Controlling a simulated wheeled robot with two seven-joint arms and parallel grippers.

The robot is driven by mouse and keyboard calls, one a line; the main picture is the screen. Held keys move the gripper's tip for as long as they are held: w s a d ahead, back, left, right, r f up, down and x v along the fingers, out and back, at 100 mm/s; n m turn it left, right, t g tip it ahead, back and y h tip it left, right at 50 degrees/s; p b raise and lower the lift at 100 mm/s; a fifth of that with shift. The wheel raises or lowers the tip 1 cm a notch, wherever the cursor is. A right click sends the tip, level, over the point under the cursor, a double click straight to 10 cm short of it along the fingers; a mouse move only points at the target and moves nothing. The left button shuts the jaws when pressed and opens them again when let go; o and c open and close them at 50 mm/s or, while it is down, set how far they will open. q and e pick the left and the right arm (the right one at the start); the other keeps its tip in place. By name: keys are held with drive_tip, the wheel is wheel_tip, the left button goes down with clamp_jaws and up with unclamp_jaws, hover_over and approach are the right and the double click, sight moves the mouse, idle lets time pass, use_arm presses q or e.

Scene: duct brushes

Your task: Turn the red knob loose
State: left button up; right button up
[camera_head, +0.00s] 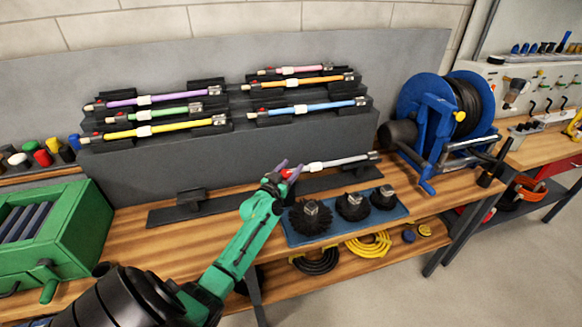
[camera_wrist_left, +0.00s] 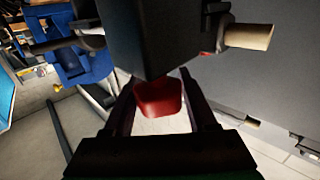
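The red knob (camera_head: 287,173) sits at the left end of a white-and-grey rod (camera_head: 335,162) on a dark stand at the front of the bench. In the left wrist view the red knob (camera_wrist_left: 158,98) lies between the two fingers of my left gripper (camera_wrist_left: 160,105) and nearly fills the gap. A dark block above hides its upper part. In the head view my left gripper (camera_head: 286,168) has a finger on each side of the knob. I cannot tell whether the fingers press on it. My right gripper is not in view.
A blue tray (camera_head: 338,223) with black round brushes lies just right of my left forearm. Several coloured rods rest on grey steps behind. A blue hose reel (camera_head: 430,115) stands at the right, and a green box (camera_head: 75,225) at the left.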

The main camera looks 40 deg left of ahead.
use_arm(q)
drive_tip(key=shift+o, duration=0.8)
drive_tip(key=s+d, duration=0.2)
drive_tip(key=s, duration=1.2)
drive_tip(key=shift+s+d+b, duration=0.2)
drive_tip(key=shift+d+b, duration=0.2)
drive_tip(key=shift+b, duration=0.05)
